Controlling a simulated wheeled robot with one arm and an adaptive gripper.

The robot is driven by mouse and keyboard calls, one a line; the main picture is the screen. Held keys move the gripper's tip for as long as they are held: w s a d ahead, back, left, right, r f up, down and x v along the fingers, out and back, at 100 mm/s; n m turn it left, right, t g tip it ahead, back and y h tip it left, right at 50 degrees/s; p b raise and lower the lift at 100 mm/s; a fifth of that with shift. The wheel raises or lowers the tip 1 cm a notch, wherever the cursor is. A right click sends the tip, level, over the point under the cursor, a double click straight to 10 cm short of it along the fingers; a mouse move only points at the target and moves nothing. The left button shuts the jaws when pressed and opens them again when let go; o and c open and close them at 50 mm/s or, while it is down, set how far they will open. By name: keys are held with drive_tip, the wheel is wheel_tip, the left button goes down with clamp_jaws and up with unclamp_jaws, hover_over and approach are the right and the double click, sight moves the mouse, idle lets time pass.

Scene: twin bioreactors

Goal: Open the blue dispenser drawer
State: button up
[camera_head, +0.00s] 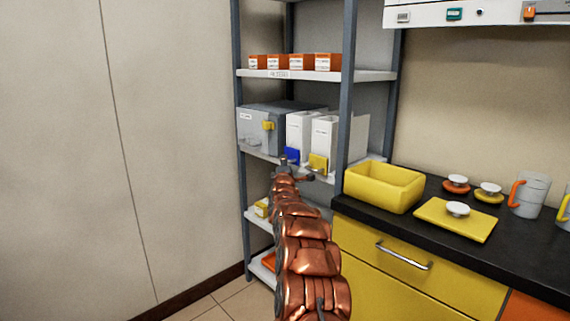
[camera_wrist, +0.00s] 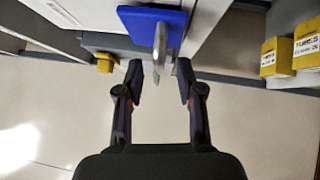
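The blue dispenser drawer (camera_head: 291,154) sits at the foot of a white dispenser on the middle shelf. It shows in the wrist view as a blue front (camera_wrist: 140,24) at the top, with a grey handle (camera_wrist: 161,42) projecting from it. My gripper (camera_head: 294,172) is just below and in front of it in the head view. In the wrist view my gripper (camera_wrist: 160,78) is open, with its fingers apart. The handle's lower end appears between the two fingertips; I see no clear contact. How far the drawer is pulled out cannot be told.
A second white dispenser with a yellow drawer (camera_head: 318,162) stands close on the right. A grey box (camera_head: 258,119) with a yellow latch is on the left. Shelf posts flank the dispensers. Yellow tube boxes (camera_wrist: 277,56) show in the wrist view. A counter (camera_head: 415,190) stands right.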

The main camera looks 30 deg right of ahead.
drive_tip(key=shift+x, duration=0.95)
drive_tip(key=shift+r, duration=0.1)
clamp_jaws()
